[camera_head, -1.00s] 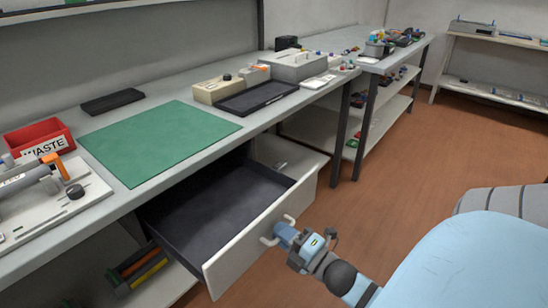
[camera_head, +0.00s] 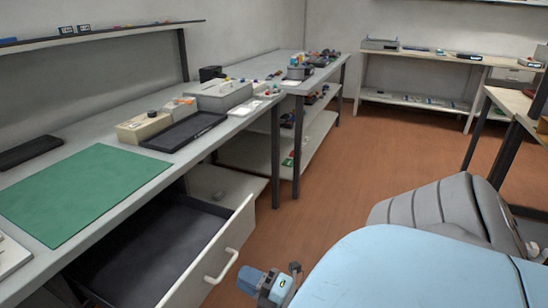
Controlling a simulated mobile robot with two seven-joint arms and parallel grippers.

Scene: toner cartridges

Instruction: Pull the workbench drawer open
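The workbench drawer (camera_head: 150,248) stands pulled far out from under the bench, with its dark, empty inside in view. Its pale front panel carries a light bar handle (camera_head: 224,266). My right gripper (camera_head: 246,279) is just to the right of the handle and looks apart from it, with nothing seen in it. The fingers are small and seen end-on, so I cannot tell whether they are open or shut. My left gripper is not in view.
The workbench top bears a green mat (camera_head: 85,192), a black tray (camera_head: 184,132) and a beige box (camera_head: 144,126). A second table (camera_head: 316,76) stands beyond. The brown floor (camera_head: 300,205) to the right of the drawer is free. A wooden-topped table (camera_head: 516,106) stands at the right.

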